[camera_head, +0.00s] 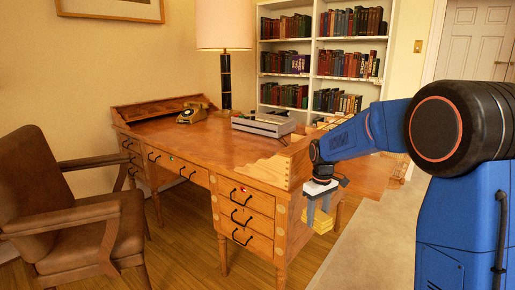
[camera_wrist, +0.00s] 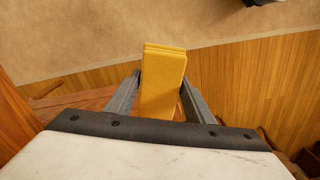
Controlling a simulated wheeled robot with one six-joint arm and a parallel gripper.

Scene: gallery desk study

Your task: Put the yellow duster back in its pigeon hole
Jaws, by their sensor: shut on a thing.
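The yellow duster (camera_wrist: 163,82) is a folded yellow block held between the two grey fingers of my gripper (camera_wrist: 162,95) in the wrist view. It extends past the fingertips. In the head view my gripper (camera_head: 319,205) points down beside the right end of the wooden desk (camera_head: 270,165), below its top. The duster also shows there (camera_head: 322,222), low between the fingers, clear of the floor as far as I can tell. I cannot make out a pigeon hole for it in either view.
A bookcase (camera_head: 314,60) is behind. A brown armchair (camera_head: 70,205) stands at left. Pale carpet (camera_head: 375,235) lies open at right.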

